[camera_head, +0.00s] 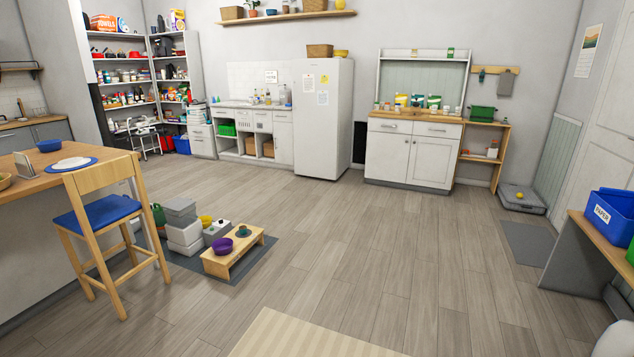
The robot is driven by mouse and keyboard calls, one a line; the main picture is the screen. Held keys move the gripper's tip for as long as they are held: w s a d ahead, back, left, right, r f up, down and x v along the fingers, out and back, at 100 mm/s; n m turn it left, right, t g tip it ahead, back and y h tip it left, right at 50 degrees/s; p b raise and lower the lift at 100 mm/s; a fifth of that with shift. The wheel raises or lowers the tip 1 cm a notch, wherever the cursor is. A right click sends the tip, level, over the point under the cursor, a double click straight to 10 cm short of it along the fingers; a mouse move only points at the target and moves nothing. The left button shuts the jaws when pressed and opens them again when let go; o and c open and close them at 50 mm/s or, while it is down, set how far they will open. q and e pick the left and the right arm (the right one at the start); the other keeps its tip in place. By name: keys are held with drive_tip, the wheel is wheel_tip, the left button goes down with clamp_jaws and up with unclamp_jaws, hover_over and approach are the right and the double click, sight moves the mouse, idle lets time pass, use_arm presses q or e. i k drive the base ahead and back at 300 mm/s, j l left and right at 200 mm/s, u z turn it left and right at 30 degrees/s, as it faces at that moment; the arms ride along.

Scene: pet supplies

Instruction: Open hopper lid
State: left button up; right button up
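A stack of light grey and white boxy units (182,226) stands on the dark floor mat (262,246) at left of centre; it may be the feeder with the hopper. The top of its tallest part (179,204) looks closed, though it is small here and I cannot make out a lid edge or handle. A smaller grey unit (217,232) sits beside it. Neither of my grippers is in view.
A wooden chair with blue seat (103,220) and a counter (40,230) stand on the left. A striped rug (305,335) lies in front. The central floor is clear.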

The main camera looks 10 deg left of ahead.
sight(177, 204)
drive_tip(key=i, duration=2.85)
drive_tip(key=i+u, duration=0.1)
drive_tip(key=i, duration=0.35)
drive_tip(key=i+l+u, duration=0.1)
drive_tip(key=i, duration=0.35)
drive_tip(key=i+l+u, duration=0.15)
drive_tip(key=i, duration=0.3)
drive_tip(key=i+l+u, duration=0.15)
drive_tip(key=i+u, duration=0.15)
drive_tip(key=u, duration=0.15)
drive_tip(key=i+l+u, duration=0.2)
drive_tip(key=u, duration=0.3)
drive_tip(key=i+l+u, duration=0.3)
drive_tip(key=u, duration=0.15)
drive_tip(key=i+l+u, duration=0.15)
drive_tip(key=l+u, duration=0.35)
drive_tip(key=i+l+u, duration=0.1)
drive_tip(key=l+u, duration=0.3)
drive_tip(key=l, duration=0.25)
drive_tip(key=l+u, duration=0.35)
drive_tip(key=l, duration=0.25)
drive_tip(key=i+l, duration=0.05)
